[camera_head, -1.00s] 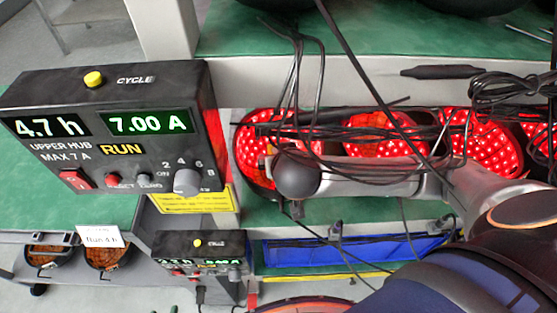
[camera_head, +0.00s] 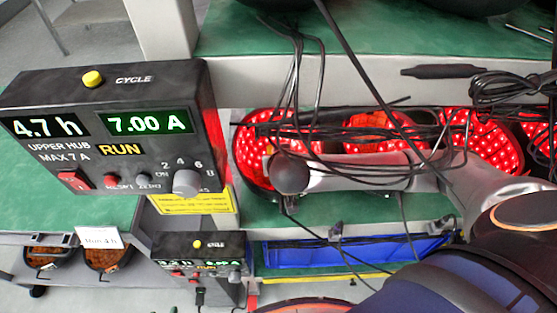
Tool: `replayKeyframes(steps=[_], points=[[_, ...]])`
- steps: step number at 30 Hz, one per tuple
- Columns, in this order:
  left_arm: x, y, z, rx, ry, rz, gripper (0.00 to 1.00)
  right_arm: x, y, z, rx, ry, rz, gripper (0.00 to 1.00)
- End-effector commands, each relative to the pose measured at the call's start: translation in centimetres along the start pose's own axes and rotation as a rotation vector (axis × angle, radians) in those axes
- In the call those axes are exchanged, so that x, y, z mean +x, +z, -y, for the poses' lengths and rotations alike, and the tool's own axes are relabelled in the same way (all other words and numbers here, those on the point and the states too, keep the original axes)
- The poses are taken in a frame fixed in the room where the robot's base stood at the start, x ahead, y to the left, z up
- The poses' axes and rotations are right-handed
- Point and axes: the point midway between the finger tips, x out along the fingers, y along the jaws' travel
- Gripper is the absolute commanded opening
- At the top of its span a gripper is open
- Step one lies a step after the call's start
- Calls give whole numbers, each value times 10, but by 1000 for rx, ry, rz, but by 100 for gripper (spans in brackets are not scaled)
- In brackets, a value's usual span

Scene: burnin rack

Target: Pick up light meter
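I cannot make out a light meter in the head view. My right arm comes in from the lower right and reaches left across the front of the lit red lamps. Its grey forward part ends near a round black knob (camera_head: 290,172), in front of the leftmost lamp (camera_head: 262,150). The fingers cannot be told apart there, so whether the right gripper is open or shut does not show. Nothing is clearly held. My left gripper is not in view.
A black control box (camera_head: 130,160) reads 4.7 h, 7.00 A and RUN at left. Black cables (camera_head: 300,60) hang before the rack's green shelf (camera_head: 240,35). A slim black piece (camera_head: 440,72) lies along the rail. A blue bin (camera_head: 300,253) sits below; a second box (camera_head: 200,258) is lower left.

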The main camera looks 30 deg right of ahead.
Motion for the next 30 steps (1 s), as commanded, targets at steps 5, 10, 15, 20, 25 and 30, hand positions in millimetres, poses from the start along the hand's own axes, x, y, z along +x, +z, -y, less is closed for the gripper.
replayKeyframes(steps=[5,10,15,20,25,30], points=[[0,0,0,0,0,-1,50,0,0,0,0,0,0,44],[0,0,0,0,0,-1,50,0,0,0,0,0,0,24],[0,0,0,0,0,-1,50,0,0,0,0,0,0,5],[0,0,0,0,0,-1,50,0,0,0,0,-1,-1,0],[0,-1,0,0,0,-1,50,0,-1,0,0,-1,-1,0],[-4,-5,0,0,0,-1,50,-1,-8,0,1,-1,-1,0]])
